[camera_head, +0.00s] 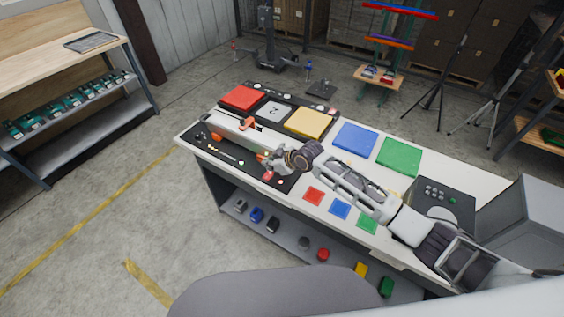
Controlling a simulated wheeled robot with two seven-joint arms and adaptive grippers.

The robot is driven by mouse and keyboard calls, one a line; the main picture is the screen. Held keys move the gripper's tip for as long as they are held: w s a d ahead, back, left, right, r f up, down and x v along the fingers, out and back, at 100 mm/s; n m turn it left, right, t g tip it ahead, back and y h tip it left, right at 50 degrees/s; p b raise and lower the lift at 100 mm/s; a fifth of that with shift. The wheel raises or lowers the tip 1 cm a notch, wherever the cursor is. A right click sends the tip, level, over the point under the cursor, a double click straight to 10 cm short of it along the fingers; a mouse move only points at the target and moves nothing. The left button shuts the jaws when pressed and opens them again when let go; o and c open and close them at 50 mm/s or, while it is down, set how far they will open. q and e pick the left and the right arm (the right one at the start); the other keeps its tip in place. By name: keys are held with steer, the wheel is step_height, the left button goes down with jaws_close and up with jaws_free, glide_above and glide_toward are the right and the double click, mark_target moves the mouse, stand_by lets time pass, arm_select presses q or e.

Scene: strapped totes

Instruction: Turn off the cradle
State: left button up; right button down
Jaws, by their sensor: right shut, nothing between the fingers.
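A long white-and-orange device (235,130), which I take to be the cradle, lies on a black board (212,152) at the left end of the white table. Its switch is too small to make out. My right gripper (269,159) is at the device's near right end, over the board. It is shut with nothing in it. I cannot tell whether it touches the device. My right arm reaches in from the lower right across the table. My left gripper is not in view.
Red (242,97), yellow (311,123), blue (355,138) and green (399,156) squares lie along the table's back. Small coloured squares lie near its front edge. A dark panel (450,195) with buttons is at the right. A shelf below holds several small items.

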steer(key=b+v, duration=0.1)
steer(key=v, duration=0.6)
steer(key=shift+s+d+r, duration=0.25)
stand_by(0.3)
